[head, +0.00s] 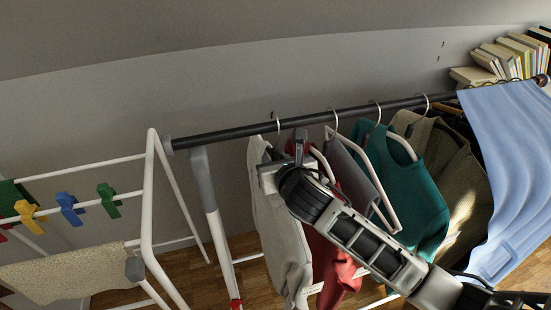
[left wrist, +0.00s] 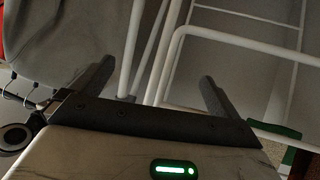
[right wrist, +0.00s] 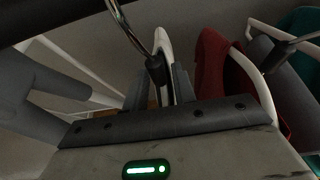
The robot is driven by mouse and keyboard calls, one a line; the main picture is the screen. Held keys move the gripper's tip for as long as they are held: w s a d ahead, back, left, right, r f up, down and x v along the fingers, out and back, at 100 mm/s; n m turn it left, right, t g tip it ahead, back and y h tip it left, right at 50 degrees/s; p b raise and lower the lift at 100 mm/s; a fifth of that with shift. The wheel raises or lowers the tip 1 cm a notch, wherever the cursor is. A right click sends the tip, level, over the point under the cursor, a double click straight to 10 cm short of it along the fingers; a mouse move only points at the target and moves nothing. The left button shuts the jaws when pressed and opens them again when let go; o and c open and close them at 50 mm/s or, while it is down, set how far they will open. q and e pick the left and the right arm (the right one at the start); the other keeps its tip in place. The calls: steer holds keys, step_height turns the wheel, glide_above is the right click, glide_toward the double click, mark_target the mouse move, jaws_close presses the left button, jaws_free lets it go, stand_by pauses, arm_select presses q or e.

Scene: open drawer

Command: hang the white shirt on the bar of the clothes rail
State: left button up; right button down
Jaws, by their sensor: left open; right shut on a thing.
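The white shirt (head: 283,235) hangs on a hanger at the left of the row of clothes, below the bar of the clothes rail (head: 235,131). My right gripper (head: 283,163) is shut on the shirt's hanger, just under its metal hook (head: 277,122). The right wrist view shows the hanger neck (right wrist: 156,72) between the fingers (right wrist: 158,88). The hook's top shows at the bar's height; I cannot tell whether it rests on the bar. My left gripper (left wrist: 155,88) is open and empty in its wrist view and outside the head view.
A red garment (head: 337,255), a teal sweater (head: 415,195), a tan jacket (head: 465,200) and blue cloth (head: 508,170) hang to the right. A white drying rack (head: 149,200) with coloured pegs and a beige cloth (head: 70,272) stands left. The bar's left end is bare.

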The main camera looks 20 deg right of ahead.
steer(key=shift+f, duration=0.3)
steer(key=c, duration=1.1)
jaws_free()
steer(key=shift+o, duration=0.2)
steer(key=shift+f, duration=0.1)
steer(key=shift+s, duration=0.1)
